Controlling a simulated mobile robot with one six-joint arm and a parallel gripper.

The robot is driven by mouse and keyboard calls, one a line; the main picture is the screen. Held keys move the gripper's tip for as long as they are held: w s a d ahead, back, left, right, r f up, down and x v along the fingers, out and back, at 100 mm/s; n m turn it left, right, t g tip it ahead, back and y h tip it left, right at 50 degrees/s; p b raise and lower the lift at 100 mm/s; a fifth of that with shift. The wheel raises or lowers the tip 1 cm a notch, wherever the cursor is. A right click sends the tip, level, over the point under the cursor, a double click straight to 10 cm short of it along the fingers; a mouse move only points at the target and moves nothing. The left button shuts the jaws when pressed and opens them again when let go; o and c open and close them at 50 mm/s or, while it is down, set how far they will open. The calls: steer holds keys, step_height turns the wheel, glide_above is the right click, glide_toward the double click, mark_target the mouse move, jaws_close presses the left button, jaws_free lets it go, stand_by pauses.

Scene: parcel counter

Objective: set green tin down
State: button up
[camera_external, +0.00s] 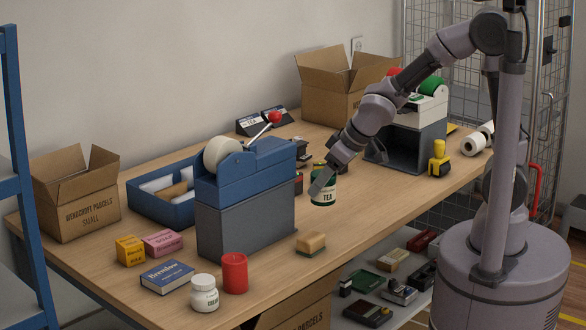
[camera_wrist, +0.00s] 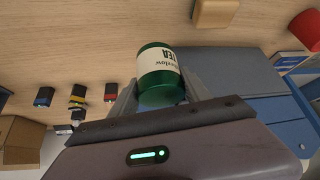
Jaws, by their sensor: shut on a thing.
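The green tin (camera_external: 323,190) with a cream TEA label is upright at the middle of the wooden counter (camera_external: 380,200), right of the grey and blue tape dispenser. My gripper (camera_external: 322,181) reaches down to it from the upper right and is shut on it. In the wrist view the tin (camera_wrist: 160,75) sits between the two fingers of my gripper (camera_wrist: 160,88), its label facing the camera's upper side. I cannot tell whether the tin's base touches the counter.
The tape dispenser (camera_external: 245,215) stands close on the left. A wood-backed brush (camera_external: 311,243), red candle (camera_external: 235,273) and white jar (camera_external: 204,293) are nearer the front. A label printer (camera_external: 410,130) and yellow stamp (camera_external: 439,158) stand right. Counter between tin and printer is clear.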

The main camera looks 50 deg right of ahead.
steer(key=w+d+r+m+h, duration=0.2)
steer(key=w+d+m, duration=0.1)
steer(key=w+d, duration=0.55)
steer(key=w+d+p, duration=0.3)
steer(key=w+d, duration=0.1)
steer(key=w, duration=0.7)
steer(key=w+d+p, duration=0.3)
steer(key=w+d, duration=0.1)
steer(key=w, duration=0.8)
steer(key=f+b, duration=0.1)
steer(key=f, duration=0.2)
steer(key=f+b, duration=0.1)
steer(key=f, duration=0.2)
steer(key=f+b, duration=0.1)
steer(key=f, duration=0.2)
steer(key=shift+s+d+f+b, duration=0.1)
steer(key=shift+s+d+b, duration=0.15)
steer(key=shift+b, duration=0.15)
steer(key=shift+f, duration=0.3)
steer(key=shift+r, duration=0.2)
steer(key=shift+f, duration=0.15)
steer(key=o, duration=1.4)
steer(key=shift+o, duration=0.4)
